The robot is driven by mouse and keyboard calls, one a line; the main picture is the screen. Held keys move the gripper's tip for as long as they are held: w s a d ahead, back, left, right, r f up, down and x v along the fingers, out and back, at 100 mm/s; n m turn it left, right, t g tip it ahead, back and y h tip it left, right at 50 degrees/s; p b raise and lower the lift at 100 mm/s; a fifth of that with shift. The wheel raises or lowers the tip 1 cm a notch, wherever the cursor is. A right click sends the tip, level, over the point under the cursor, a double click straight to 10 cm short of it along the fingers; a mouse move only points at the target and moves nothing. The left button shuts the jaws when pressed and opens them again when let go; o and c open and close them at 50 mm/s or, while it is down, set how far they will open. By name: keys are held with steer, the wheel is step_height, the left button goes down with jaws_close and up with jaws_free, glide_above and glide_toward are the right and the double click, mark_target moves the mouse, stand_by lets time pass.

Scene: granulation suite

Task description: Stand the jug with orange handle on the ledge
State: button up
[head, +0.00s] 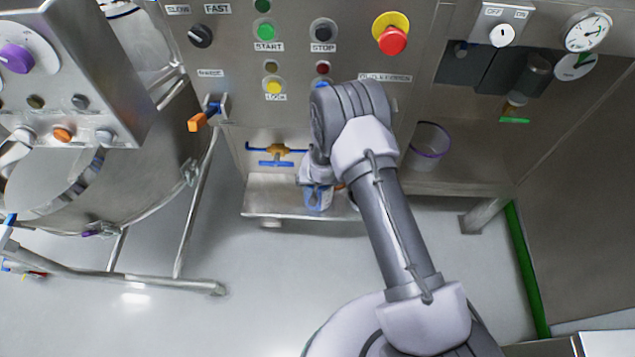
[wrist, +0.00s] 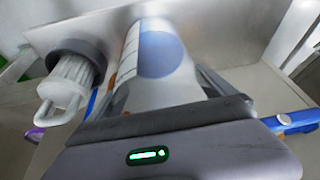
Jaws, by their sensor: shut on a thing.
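My gripper (head: 316,188) is shut on a pale jug (wrist: 160,60), with one finger on either side of it in the wrist view. The jug has a large blue round patch and measuring marks. Small orange parts, likely its handle, show at its left edge there. In the head view a small blue and white part of the jug (head: 319,201) shows below my wrist; the rest is hidden by my arm. The steel ledge (head: 270,200) lies under the panel, and the jug is over its right part. I cannot tell whether the jug touches it.
A blue-handled brass valve (head: 277,150) is above the ledge. A purple-rimmed container (head: 430,142) stands on the shelf to the right. The panel has a red emergency button (head: 392,40) and an orange-handled lever (head: 198,122). A large steel vessel (head: 110,170) is at left.

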steer(key=o, duration=1.6)
steer(key=shift+o, duration=0.2)
steer(key=s+d+r+m+y+p, duration=0.1)
steer(key=s+r+p, duration=0.15)
steer(key=r, duration=1.25)
steer(key=s+d+r+y+p, duration=0.1)
steer(key=s+r, duration=0.2)
steer(key=r, duration=1.3)
steer(key=s+d+r+m+t, duration=0.1)
steer(key=s+d+r, duration=0.1)
steer(key=s+r, duration=0.35)
steer(key=s+d+r+m, duration=0.1)
steer(key=s+d+r, duration=0.15)
steer(key=r, duration=0.55)
steer(key=s+d+r+m, duration=0.1)
steer(key=s+d+r, duration=0.1)
steer(key=s, duration=0.6)
steer(key=s+d+r, duration=0.2)
steer(key=s+r, duration=0.2)
steer(key=s, duration=0.5)
steer(key=shift+d+m, duration=0.2)
steer(key=shift+m, duration=0.2)
steer(key=shift+s+r, duration=0.1)
